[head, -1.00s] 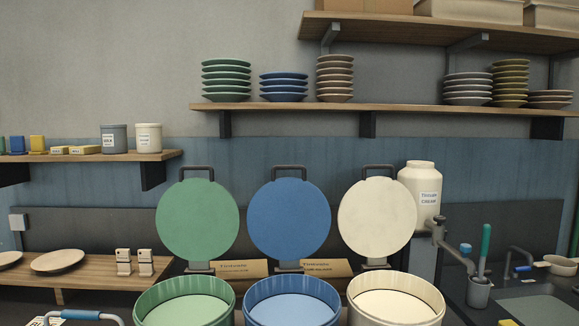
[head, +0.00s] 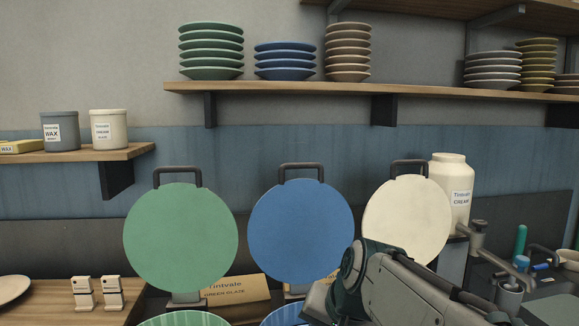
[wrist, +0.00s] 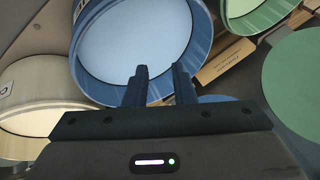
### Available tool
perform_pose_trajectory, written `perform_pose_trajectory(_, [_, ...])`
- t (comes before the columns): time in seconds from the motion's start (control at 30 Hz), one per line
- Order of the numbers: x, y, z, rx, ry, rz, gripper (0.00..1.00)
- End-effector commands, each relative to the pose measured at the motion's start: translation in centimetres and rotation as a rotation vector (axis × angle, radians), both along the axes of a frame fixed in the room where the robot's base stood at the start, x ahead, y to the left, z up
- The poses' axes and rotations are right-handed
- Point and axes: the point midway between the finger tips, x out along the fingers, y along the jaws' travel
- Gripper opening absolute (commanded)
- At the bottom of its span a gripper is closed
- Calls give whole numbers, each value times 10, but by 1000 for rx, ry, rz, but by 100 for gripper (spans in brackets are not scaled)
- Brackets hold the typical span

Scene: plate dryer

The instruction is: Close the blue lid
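The blue lid (head: 301,230) is a round disc with a dark grey handle on top. It stands upright, open, behind the blue pot (head: 284,314), whose rim shows at the bottom of the head view. In the wrist view the open blue pot (wrist: 206,35) fills the upper middle, and a sliver of blue, probably the lid (wrist: 217,98), shows behind my gripper. My gripper (wrist: 162,76) is open, its two dark fingers apart with nothing between them. In the head view my arm covers the area right of the blue lid; the fingers are hidden there.
An open green lid (head: 181,238) stands left of the blue one and an open cream lid (head: 408,215) right. A shelf (head: 350,90) with stacked plates runs above. A cream jar (head: 453,190) stands right.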

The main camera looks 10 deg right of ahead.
Motion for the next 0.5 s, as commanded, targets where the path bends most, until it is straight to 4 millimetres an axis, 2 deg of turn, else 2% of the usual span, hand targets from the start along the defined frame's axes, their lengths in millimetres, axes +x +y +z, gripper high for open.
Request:
perform_pose_trajectory(0.03, [28, -6, 29, 85, -52, -93, 23])
perform_pose_trajectory(0.2, [104, -24, 126, 402, -212, -337, 23])
perform_pose_trajectory(0.3, [135, -37, 179, 577, -292, -428, 23])
perform_pose_trajectory(0.4, [154, -49, 223, 722, -352, -484, 23])
perform_pose_trajectory(0.5, [165, -59, 253, 824, -391, -515, 23])
